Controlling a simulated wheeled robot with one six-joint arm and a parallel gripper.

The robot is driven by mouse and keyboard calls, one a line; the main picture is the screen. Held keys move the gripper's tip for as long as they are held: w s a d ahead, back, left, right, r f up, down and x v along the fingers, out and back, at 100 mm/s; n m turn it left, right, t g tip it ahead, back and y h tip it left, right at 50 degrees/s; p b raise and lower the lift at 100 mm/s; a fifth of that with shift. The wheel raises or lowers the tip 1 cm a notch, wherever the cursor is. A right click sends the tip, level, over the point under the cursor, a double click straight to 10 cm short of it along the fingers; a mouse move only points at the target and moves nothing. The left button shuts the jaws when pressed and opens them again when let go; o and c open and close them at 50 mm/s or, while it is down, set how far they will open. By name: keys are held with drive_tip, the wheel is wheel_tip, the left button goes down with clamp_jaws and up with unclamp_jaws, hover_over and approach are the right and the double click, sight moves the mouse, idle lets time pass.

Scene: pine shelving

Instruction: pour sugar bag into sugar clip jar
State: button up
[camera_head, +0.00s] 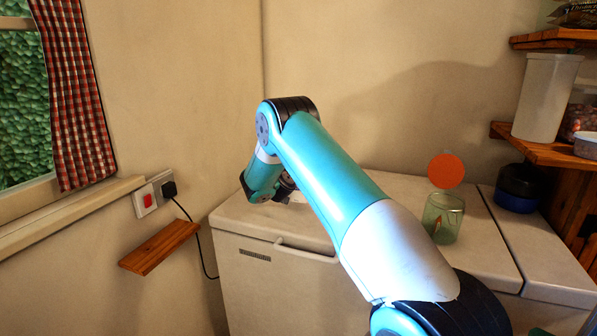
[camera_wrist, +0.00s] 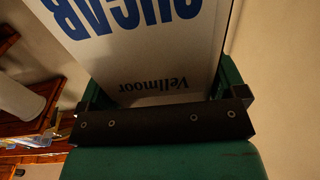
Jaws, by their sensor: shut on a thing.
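The sugar bag (camera_wrist: 145,45), white with blue "SUGAR" lettering and the name "Vellmoor", fills the upper middle of the wrist view. The lettering appears upside down there. My gripper (camera_wrist: 165,98) is shut on the bag, with green fingers at its two sides. A greenish glass clip jar (camera_head: 443,219) stands upright on the white chest, right of my arm. Its round orange lid (camera_head: 446,170) is raised above the mouth, so it looks open. The jar is apart from my gripper.
The white chest (camera_head: 400,187) has free top space behind my arm. A dark blue pot (camera_head: 519,187) stands right of the jar. Wooden shelves (camera_head: 548,151) at the right hold a tall white container (camera_head: 547,97). A small wooden ledge (camera_head: 160,247) is on the left wall.

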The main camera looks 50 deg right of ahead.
wheel_tip(320, 180, down, 4)
drive_tip(key=shift+r, duration=0.2)
drive_tip(key=o, duration=1.7)
drive_tip(key=shift+o, duration=0.2)
drive_tip(key=shift+a+f, duration=0.25)
drive_tip(key=shift+f, duration=0.05)
drive_tip(key=f+b+v, duration=0.1)
drive_tip(key=b+v, duration=1)
drive_tip(key=v, duration=0.6)
